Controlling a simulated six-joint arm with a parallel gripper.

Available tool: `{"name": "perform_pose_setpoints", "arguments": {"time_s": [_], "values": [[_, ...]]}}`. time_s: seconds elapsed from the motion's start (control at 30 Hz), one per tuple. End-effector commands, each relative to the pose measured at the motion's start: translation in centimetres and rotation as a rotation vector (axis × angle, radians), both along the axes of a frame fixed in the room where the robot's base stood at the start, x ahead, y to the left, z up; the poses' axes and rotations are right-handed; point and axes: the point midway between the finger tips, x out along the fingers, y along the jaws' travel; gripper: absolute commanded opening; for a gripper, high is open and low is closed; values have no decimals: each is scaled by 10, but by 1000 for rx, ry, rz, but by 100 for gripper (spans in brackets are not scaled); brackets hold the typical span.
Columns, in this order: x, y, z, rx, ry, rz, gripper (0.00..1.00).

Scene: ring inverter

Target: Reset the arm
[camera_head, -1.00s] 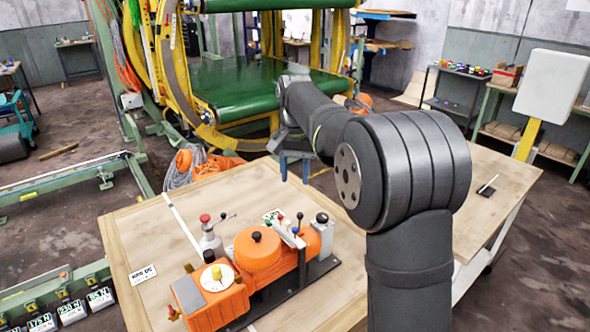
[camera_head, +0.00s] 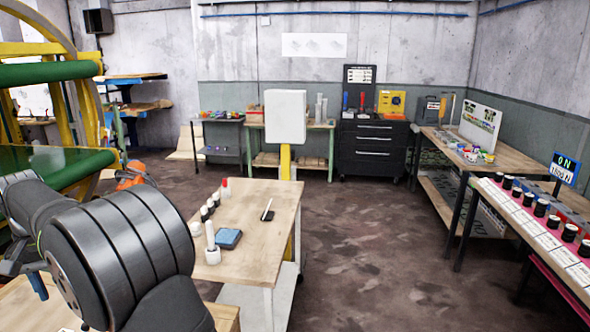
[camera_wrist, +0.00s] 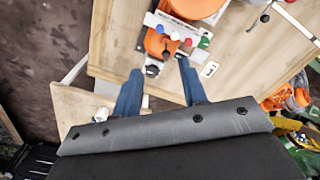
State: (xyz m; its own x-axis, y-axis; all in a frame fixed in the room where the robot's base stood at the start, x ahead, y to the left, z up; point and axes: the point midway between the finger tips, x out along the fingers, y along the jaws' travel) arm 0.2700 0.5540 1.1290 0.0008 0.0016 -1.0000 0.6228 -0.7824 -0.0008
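My gripper (camera_wrist: 160,68) shows in the wrist view with its two blue fingers apart and nothing held between them. It hangs above a wooden table (camera_wrist: 120,45). An orange device (camera_wrist: 155,44) with a white bracket and small red, white and blue knobs lies on that table, just beyond the fingertips in the picture. The gap in height between them is hard to judge. In the head view, my arm fills the lower left, and only a blue finger of the gripper shows at the left edge.
In the head view, a small wooden table (camera_head: 262,240) right of my arm holds a blue pad (camera_head: 228,238), a pen and several small bottles. A white panel on a yellow post (camera_head: 285,160) stands behind it. Benches line the right side. The floor between is clear.

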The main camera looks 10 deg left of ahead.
Motion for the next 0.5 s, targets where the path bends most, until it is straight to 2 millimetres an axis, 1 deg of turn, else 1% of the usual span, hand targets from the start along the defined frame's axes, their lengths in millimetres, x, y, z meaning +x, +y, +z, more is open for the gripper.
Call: {"name": "perform_pose_setpoints", "arguments": {"time_s": [0.5], "values": [[0,-1,-102,-5,3,0,39]]}}
